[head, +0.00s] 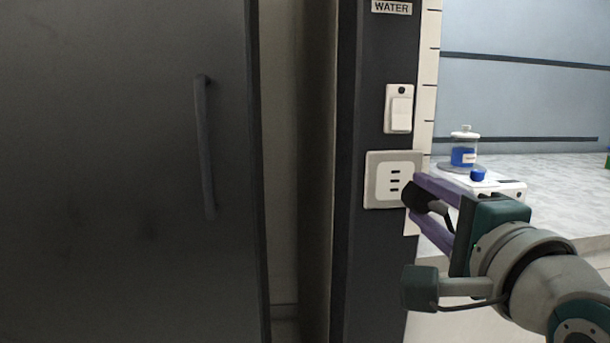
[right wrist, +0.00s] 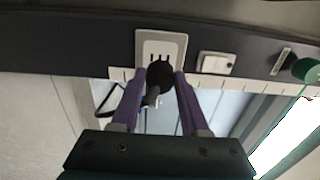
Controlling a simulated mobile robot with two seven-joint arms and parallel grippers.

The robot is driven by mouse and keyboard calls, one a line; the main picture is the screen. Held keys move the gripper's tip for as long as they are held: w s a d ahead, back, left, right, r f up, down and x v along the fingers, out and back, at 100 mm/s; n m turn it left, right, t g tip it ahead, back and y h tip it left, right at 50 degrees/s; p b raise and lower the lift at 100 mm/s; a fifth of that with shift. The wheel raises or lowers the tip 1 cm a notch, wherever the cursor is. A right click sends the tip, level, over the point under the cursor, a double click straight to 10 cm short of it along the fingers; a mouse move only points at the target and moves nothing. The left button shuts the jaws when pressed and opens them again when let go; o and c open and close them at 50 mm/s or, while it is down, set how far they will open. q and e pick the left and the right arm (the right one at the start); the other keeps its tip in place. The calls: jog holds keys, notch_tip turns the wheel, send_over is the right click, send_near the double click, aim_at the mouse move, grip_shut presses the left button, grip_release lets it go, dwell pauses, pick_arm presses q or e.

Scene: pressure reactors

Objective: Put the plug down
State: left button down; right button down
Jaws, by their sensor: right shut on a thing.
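My right gripper (head: 421,206) is shut on a black plug (right wrist: 160,76), which sits between its two purple fingers in the right wrist view. In the head view the plug (head: 413,195) shows as a dark shape at the fingertips, just right of the white wall socket (head: 394,181). The socket (right wrist: 161,44) also shows behind the plug in the right wrist view. The plug looks close to the socket, but I cannot tell the exact gap. A dark cable hangs from the plug. My left gripper is not in view.
A light switch (head: 399,108) is above the socket on the dark post (head: 362,250). A dark door (head: 120,180) with a long handle (head: 205,148) fills the left. A pale counter (head: 560,185) at the right bears a jar with blue contents (head: 463,155) on a white device (head: 508,188).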

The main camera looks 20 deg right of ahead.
jog(key=shift+s, duration=0.2)
dwell(0.4)
jog(key=shift+r, duration=0.2)
jog(key=s+a+r+n+g+y+p, duration=0.2)
jog(key=s+a+r+n+y+p, duration=0.35)
jog(key=r, duration=0.45)
jog(key=s+a+r+n+g+y+p, duration=0.2)
jog(key=r+n+g+y+p, duration=0.15)
jog(key=r+y+p, duration=0.5)
jog(key=s+a+r+n+g+y+p, duration=0.1)
jog(key=s+a+r+n+y+p, duration=0.3)
jog(key=r+p, duration=0.6)
notch_tip(320, 180, up, 35)
jog(key=d+m+t+h+p, duration=0.1)
jog(key=m+t+h+p, duration=0.3)
jog(key=p, duration=3.1)
jog(key=shift+s+r+t+h, duration=0.15)
jog(key=shift+t+h, duration=0.25)
jog(key=shift+t, duration=0.05)
